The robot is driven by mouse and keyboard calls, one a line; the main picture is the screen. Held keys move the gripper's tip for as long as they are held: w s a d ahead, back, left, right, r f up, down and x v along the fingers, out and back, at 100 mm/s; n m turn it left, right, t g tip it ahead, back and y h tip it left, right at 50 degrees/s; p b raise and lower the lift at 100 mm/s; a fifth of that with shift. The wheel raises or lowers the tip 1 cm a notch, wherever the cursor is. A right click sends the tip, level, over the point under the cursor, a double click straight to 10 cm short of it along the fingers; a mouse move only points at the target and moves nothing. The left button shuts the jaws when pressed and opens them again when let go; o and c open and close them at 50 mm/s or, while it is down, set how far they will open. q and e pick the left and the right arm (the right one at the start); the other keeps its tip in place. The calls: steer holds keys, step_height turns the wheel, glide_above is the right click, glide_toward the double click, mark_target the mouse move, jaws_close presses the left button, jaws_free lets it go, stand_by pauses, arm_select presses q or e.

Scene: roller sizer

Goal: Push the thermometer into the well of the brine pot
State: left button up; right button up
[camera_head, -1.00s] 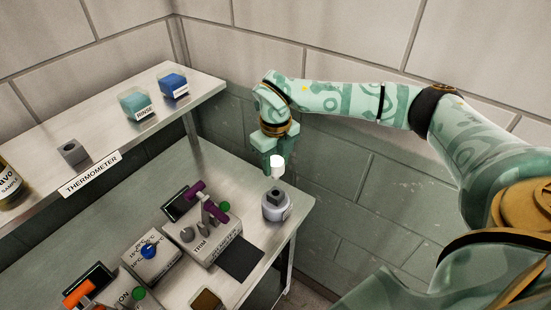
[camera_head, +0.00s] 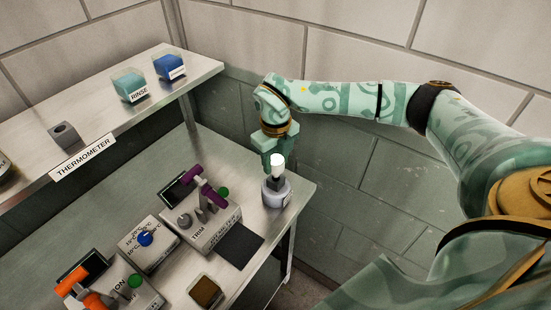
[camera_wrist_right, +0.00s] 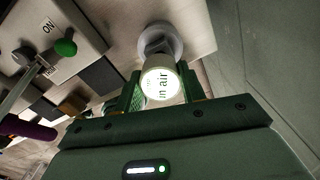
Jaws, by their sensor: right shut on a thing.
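The thermometer (camera_head: 277,160) has a white round head. My right gripper (camera_head: 277,166) is shut on it, straight above the brine pot (camera_head: 277,193). The pot is a small grey-white round vessel with a dark square well on top, standing near the right corner of the lower table. In the right wrist view the thermometer's lit face (camera_wrist_right: 161,84) reads "in air", and the pot (camera_wrist_right: 160,42) shows just beyond it. The head hides the stem's lower end, so I cannot tell whether its tip has entered the well. My left gripper is not in view.
A trim box (camera_head: 205,226) with a purple-handled lever stands left of the pot, beside a dark pad (camera_head: 240,247). The shelf (camera_head: 110,125) holds the thermometer's empty grey holder (camera_head: 64,134) and two labelled tubs. The wall is close on the right.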

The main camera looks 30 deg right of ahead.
mark_target(276, 170)
steer(key=shift+p, duration=0.3)
stand_by(0.6)
steer(key=shift+p, duration=0.55)
stand_by(0.4)
steer(key=shift+f+b, duration=0.95)
steer(key=shift+f, duration=0.95)
steer(key=o, duration=1.1)
steer(key=shift+c, duration=0.2)
